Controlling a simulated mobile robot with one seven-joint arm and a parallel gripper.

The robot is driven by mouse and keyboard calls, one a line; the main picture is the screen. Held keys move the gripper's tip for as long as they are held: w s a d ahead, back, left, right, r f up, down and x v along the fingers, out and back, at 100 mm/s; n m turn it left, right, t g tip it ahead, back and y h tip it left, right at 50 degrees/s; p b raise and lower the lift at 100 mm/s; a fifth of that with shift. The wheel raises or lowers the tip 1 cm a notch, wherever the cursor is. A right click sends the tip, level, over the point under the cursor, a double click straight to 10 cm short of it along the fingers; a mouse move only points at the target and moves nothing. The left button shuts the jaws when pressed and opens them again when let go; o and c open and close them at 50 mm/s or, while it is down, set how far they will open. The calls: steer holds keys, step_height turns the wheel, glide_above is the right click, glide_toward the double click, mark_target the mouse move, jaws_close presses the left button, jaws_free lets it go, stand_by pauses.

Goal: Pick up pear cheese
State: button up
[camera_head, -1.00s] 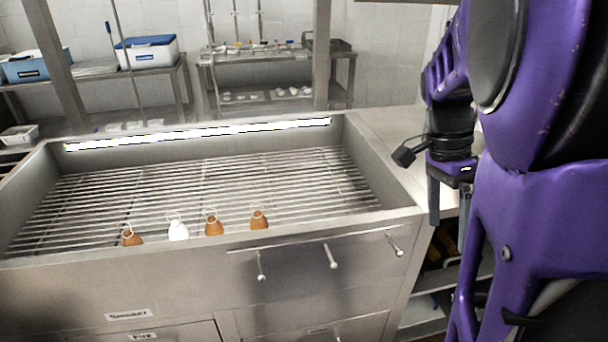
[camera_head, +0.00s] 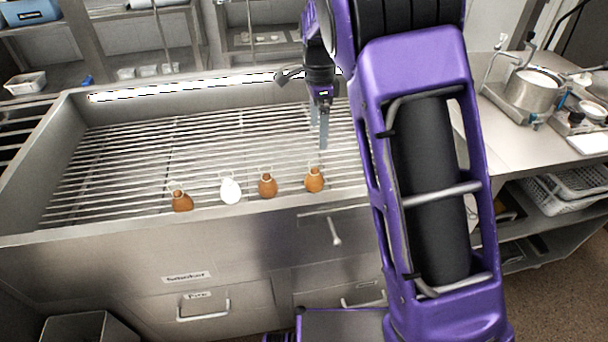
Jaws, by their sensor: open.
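Several pear-shaped cheeses sit in a row on the near side of the metal rack (camera_head: 130,150). From left to right they are a brown one (camera_head: 181,201), a white one (camera_head: 230,190), a brown one (camera_head: 267,186) and an orange-brown one (camera_head: 314,180). Each has a loop of string at its top. My gripper (camera_head: 318,145) points down, open and empty, over the right part of the rack, behind and above the rightmost cheese and apart from it. My arm hides the rack's right end.
The rack lies in a steel smoker basin with a raised front edge (camera_head: 140,228). On the right, a counter (camera_head: 500,150) holds a pot (camera_head: 532,90); white perforated baskets (camera_head: 580,185) are on a shelf below. Shelves stand behind.

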mark_target(310, 177)
steer(key=f, duration=0.4)
steer(key=f+b, duration=0.1)
steer(key=f, duration=0.3)
steer(key=a+f+b, duration=0.1)
steer(key=f, duration=0.3)
steer(key=shift+w+a+f, duration=0.1)
steer(key=shift+w+f, duration=0.2)
steer(key=shift+w+a+f+b, duration=0.15)
steer(key=shift+f+b, duration=0.15)
steer(key=shift+f, duration=1.05)
steer(key=shift+w+a+f+b, duration=0.15)
steer(key=shift+f+b, duration=0.1)
steer(key=shift+f, duration=1.05)
steer(key=c, duration=1.5)
